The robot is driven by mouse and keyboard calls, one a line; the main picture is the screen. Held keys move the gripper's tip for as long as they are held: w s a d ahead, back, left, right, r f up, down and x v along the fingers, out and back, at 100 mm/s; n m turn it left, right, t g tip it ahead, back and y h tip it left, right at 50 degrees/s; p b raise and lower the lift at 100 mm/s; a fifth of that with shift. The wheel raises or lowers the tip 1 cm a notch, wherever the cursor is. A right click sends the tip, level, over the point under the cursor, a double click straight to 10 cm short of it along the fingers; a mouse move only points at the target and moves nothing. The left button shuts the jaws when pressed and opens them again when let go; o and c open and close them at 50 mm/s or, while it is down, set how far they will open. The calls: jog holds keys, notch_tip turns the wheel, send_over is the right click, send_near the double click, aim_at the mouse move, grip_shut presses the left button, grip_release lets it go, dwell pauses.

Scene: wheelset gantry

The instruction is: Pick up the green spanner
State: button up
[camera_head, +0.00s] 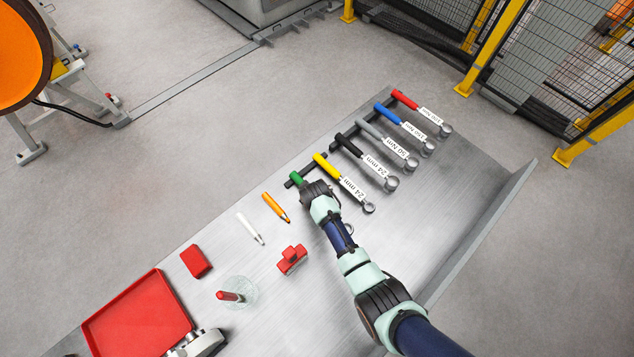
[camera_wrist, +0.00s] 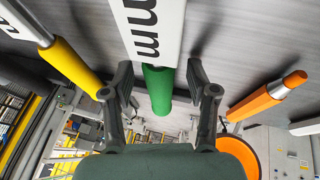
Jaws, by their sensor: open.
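The green spanner lies in the row of spanners on the metal table. In the head view its green handle end (camera_head: 296,177) shows just past my gripper (camera_head: 307,187); my arm covers most of the rest. In the wrist view the green handle (camera_wrist: 157,90) and a white label marked "mm" (camera_wrist: 153,30) show. My gripper (camera_wrist: 158,78) is open, with one finger on each side of the green handle in that view. I see gaps on both sides of the handle, and the fingers are not closed on it.
The yellow spanner (camera_head: 326,165) lies beside the green one, with black, grey, blue and red ones beyond. On the other side lie an orange marker (camera_head: 275,207) and a white pen (camera_head: 249,229). A red tray (camera_head: 138,318) and a red block (camera_head: 196,261) are nearer the left.

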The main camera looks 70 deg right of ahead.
jog(key=shift+r, duration=0.1)
grip_shut()
dwell(0.3)
